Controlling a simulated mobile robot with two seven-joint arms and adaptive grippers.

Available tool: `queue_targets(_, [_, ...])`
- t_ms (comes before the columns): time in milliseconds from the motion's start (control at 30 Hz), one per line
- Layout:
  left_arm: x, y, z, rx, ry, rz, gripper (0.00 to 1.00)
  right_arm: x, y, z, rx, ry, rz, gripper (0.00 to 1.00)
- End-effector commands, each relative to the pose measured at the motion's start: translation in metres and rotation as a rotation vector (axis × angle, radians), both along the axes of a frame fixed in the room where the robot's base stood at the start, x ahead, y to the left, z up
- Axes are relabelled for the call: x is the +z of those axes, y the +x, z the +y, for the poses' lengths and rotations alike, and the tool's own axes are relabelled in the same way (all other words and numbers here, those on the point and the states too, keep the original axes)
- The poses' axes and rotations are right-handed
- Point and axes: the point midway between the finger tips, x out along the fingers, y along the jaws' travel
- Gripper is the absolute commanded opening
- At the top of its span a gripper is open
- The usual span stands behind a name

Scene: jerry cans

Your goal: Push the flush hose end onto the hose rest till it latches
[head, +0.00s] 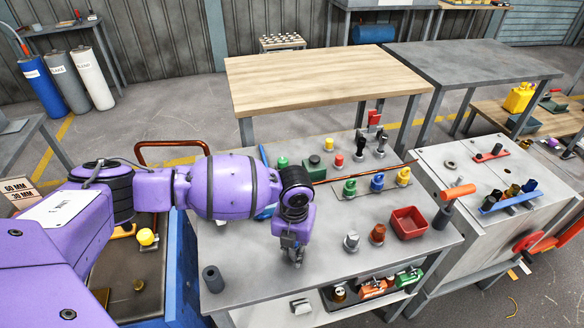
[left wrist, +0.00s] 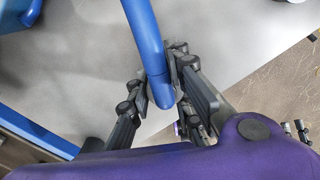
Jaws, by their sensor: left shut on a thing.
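My left gripper (head: 291,247) points down over the grey metal table, right of the blue cart. In the left wrist view the gripper (left wrist: 158,88) is shut on the blue flush hose (left wrist: 146,40), with a finger on either side near its rounded end. The hose end sticks out a little past the fingers. In the head view, part of a blue piece (head: 266,212), perhaps the same hose, shows behind my arm; the held end is hard to make out there. I cannot identify the hose rest for sure. My right gripper is not in view.
The grey table (head: 335,235) holds several coloured knobs, a red bin (head: 408,222) and a dark grey cylinder (head: 213,279) at its front left corner. A thin brown rod (head: 370,173) lies beyond my gripper. The tabletop right around the gripper is mostly clear.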

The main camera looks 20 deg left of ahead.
Motion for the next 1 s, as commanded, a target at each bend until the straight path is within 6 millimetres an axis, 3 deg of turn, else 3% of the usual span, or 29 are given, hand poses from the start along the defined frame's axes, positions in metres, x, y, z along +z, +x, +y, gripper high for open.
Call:
queue_targets(167, [0.0, 0.001, 0.0, -0.001, 0.0, -0.001, 0.0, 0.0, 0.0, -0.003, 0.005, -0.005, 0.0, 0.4])
queue_targets(200, [0.0, 0.001, 0.0, -0.001, 0.0, -0.001, 0.24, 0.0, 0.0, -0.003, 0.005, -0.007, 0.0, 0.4])
queue_targets(333, [0.0, 0.0, 0.0, -0.001, 0.0, -0.001, 0.41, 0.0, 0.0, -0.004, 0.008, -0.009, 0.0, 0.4])
queue_targets(733, [0.008, 0.001, 0.0, -0.001, -0.001, -0.003, 0.41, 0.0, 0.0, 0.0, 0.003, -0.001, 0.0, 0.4])
queue_targets(1000, [0.059, 0.002, 0.0, -0.002, 0.0, -0.006, 0.41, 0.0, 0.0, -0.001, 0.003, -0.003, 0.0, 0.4])
